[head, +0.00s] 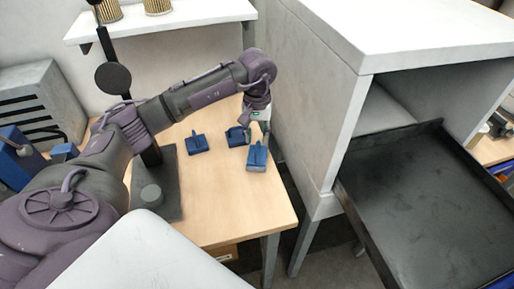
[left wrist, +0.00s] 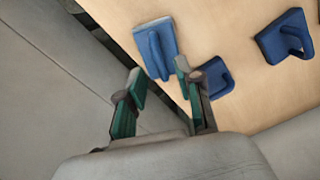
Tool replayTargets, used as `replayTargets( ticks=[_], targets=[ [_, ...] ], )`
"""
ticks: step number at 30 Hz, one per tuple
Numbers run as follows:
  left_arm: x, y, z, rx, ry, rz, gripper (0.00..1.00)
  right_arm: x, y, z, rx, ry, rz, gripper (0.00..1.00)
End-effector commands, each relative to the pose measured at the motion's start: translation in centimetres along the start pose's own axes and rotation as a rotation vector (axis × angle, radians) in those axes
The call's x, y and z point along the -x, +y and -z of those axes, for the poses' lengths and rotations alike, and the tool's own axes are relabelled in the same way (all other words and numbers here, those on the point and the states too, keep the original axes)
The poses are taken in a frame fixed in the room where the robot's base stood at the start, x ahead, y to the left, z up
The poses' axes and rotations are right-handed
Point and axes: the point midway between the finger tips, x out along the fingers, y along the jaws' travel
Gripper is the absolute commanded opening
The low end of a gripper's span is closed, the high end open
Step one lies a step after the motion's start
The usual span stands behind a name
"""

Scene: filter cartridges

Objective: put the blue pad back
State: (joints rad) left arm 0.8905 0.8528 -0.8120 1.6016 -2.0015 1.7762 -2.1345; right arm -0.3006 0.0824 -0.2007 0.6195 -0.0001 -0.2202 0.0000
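Three blue pads with raised handles lie on the wooden table. One blue pad (head: 257,158) is nearest the table's right front edge and shows a paler lower side; it also shows in the left wrist view (left wrist: 152,44). A second blue pad (head: 236,137) lies just behind it, partly hidden by my gripper. A third blue pad (head: 197,144) lies to the left. My left gripper (head: 259,122) is above the two right-hand pads. In the left wrist view its green fingers (left wrist: 160,75) are apart with nothing held between them. My right gripper is out of view.
A white cabinet (head: 310,110) stands close to the table's right side, with a dark tray (head: 430,215) at its opening. A black stand (head: 155,195) is on the table's left. A wall shelf (head: 170,22) holds two cartridges. The table's front (head: 230,210) is clear.

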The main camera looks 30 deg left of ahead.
Motion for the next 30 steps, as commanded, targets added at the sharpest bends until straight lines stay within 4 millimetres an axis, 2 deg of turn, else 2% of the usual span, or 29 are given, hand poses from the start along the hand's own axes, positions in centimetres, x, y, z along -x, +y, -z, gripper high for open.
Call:
replayTargets(
  ticks=[6, 12, 30],
  targets=[
    [4.2, 0.1, 0.1, -0.001, 0.003, -0.002, 0.35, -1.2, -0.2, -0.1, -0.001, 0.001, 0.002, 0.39],
    [6.2, 0.0, 0.0, 0.001, 0.0, -0.001, 0.35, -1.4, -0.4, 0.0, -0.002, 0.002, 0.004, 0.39],
    [6.4, 0.0, 0.0, 0.001, -0.001, 0.0, 0.35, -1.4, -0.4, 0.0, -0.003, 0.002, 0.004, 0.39]
  ],
)
